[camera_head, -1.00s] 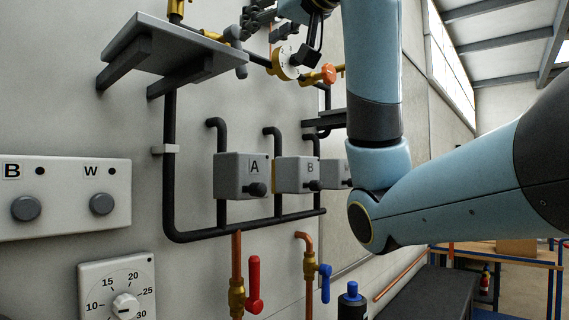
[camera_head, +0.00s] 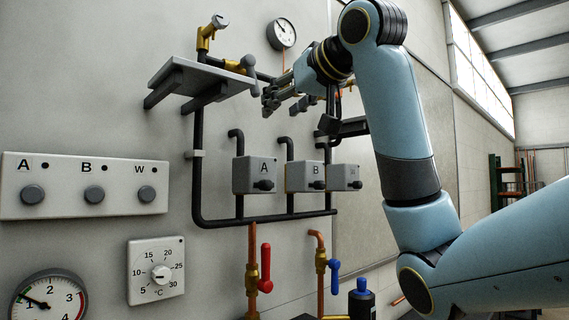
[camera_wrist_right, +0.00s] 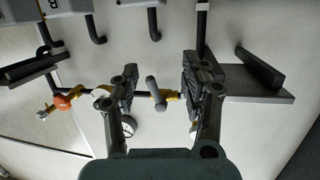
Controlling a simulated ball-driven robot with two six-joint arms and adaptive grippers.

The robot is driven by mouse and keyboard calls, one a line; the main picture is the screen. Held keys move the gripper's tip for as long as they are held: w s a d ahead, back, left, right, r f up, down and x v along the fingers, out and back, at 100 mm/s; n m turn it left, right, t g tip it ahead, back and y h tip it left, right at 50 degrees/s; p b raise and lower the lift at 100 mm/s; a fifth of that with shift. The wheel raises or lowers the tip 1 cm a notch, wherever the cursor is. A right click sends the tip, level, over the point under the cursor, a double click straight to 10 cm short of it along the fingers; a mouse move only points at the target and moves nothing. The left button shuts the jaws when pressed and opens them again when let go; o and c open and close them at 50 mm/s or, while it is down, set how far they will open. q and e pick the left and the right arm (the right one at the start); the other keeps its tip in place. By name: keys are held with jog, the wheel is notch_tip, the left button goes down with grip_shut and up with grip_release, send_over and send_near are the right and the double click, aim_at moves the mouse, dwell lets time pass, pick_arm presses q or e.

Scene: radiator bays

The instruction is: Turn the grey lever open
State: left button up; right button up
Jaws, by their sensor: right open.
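The grey lever (camera_head: 248,64) is a short rounded bar on a brass fitting in the pipe, just right of the grey shelf. It also shows in the right wrist view as a grey bar (camera_wrist_right: 155,92) on a yellow fitting. My right gripper (camera_head: 280,98) is close to the lever, to its right and slightly lower in the head view. In the right wrist view its fingers (camera_wrist_right: 157,78) are spread wide and the lever appears between them. I see no contact, and the depth between lever and fingers is unclear. My left gripper is not in view.
The grey shelf (camera_head: 190,80) sticks out beside the lever. A brass valve (camera_head: 207,38) stands above it and a dial gauge (camera_head: 282,33) hangs on the wall. Grey boxes (camera_head: 255,174) and a red lever (camera_head: 266,266) are below. An orange knob (camera_wrist_right: 63,102) is left in the wrist view.

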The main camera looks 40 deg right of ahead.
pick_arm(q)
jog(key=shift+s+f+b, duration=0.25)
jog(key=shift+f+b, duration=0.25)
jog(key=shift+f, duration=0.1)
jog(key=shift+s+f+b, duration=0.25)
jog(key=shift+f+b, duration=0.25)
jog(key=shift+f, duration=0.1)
pick_arm(e)
notch_tip(320, 180, down, 9)
jog(key=w+g, duration=0.1)
jog(key=shift+w+g, duration=0.3)
jog(key=shift+w, duration=0.1)
jog(key=shift+c, duration=0.4)
